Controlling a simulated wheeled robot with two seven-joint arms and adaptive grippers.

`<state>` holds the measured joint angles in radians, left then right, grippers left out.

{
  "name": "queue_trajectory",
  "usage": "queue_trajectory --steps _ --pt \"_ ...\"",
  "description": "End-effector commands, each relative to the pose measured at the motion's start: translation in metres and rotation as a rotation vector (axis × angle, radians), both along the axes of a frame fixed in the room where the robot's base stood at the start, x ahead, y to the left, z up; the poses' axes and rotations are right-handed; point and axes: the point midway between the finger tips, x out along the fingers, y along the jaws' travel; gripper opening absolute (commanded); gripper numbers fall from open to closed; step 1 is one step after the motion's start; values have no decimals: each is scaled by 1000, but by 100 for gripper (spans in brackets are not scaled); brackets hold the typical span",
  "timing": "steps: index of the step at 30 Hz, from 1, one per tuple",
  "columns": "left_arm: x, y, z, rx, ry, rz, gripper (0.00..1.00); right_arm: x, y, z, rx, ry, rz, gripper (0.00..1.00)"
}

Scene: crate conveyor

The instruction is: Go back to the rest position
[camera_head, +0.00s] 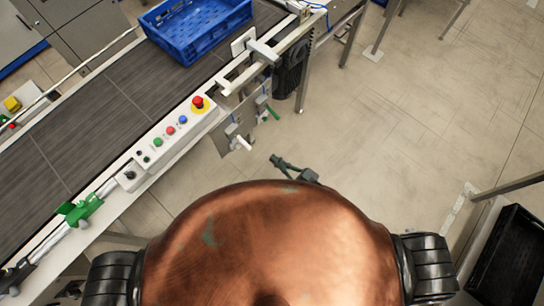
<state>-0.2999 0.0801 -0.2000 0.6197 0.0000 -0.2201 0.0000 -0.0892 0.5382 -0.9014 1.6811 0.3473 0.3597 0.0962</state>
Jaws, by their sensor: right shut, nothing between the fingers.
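My right gripper (276,160) shows as a small dark shape just beyond the copper front of my body. It is shut and empty, over the bare floor and apart from the conveyor. Most of the arm behind it is hidden by my body. My left gripper is not in view. A blue crate (186,41) sits on the dark conveyor belt (110,98) at the top, cut off by the frame edge.
The conveyor's near rail carries a button panel (170,133) with a red emergency stop (198,102). A metal bracket (238,125) juts out near my gripper. A black crate (510,262) stands at lower right. Floor (400,130) to the right is mostly clear.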

Motion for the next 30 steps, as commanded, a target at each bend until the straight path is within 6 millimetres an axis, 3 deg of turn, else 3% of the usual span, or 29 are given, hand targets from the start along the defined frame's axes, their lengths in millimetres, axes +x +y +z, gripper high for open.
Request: queue_trajectory --steps 10,14,17,19,23,26,30 --pt "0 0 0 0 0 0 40 0 0 -1 -2 2 -2 0" --pt "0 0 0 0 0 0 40 7 -13 -23 -45 23 -32 0" --pt "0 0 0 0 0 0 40 15 -39 -65 -130 71 -89 0" --pt "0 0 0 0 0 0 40 19 -67 -104 -206 121 -141 0" --pt "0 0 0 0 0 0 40 8 -124 -181 -349 245 -238 0" --pt "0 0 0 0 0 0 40 -15 -166 -237 -448 355 -301 0" --pt "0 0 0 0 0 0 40 -69 -220 -306 -569 524 -372 0"
